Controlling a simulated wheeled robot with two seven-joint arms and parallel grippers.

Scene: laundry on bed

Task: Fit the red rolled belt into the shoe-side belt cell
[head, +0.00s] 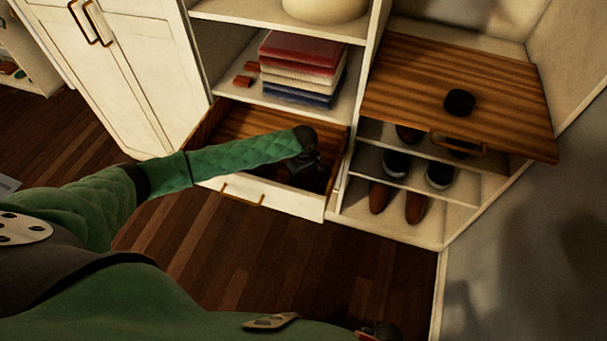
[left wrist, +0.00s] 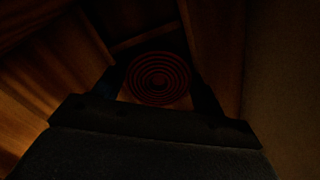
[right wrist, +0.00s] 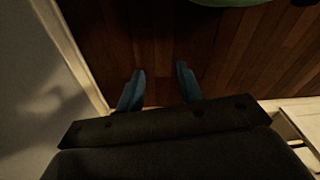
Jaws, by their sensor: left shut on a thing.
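The red rolled belt (left wrist: 158,78) shows in the left wrist view as a dark red flat spiral between my left fingers. My left gripper (head: 312,170) is shut on it and reaches down into the right end of the open drawer (head: 243,190), the end towards the shoes. Wooden divider walls (left wrist: 95,40) show around the belt in the left wrist view. It is too dark to tell whether the belt touches the cell floor. In the head view my gripper and arm hide the belt and cell. My right gripper (right wrist: 160,72) is open and empty above the floor.
Right of the drawer, shoes (head: 397,163) stand on shelves below a wooden pull-out board (head: 420,80) with a black roll (head: 459,102) on it. Folded clothes (head: 300,66) lie on the shelf above the drawer. The wooden floor (head: 300,260) in front is clear.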

